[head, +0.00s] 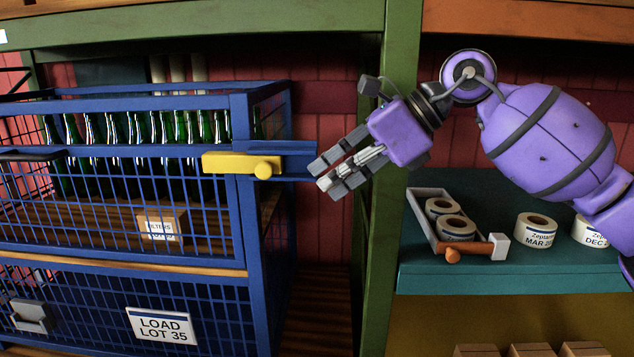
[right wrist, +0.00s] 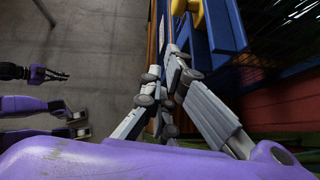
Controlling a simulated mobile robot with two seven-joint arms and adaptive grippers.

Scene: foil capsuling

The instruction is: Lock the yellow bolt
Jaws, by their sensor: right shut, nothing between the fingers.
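The yellow bolt (head: 228,162) lies level on the front of the blue wire cage, with a round yellow knob (head: 265,170) near its right end. Blue bracket bars (head: 297,147) reach right from behind the bolt. In the head view my right gripper (head: 325,174) is shut and empty, its fingertips pointing left at the bars' right end, apart from the bolt. In the right wrist view its fingertips (right wrist: 172,55) are near a yellow part (right wrist: 190,22) and a blue bar (right wrist: 222,25). What seems to be my left gripper (right wrist: 50,74) is far left there, too small to read.
The blue cage (head: 240,215) holds green bottles (head: 120,128) and a small box (head: 160,224). A teal shelf (head: 420,283) holds label rolls (head: 536,230) and a tray (head: 427,212). Red panelling lies behind.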

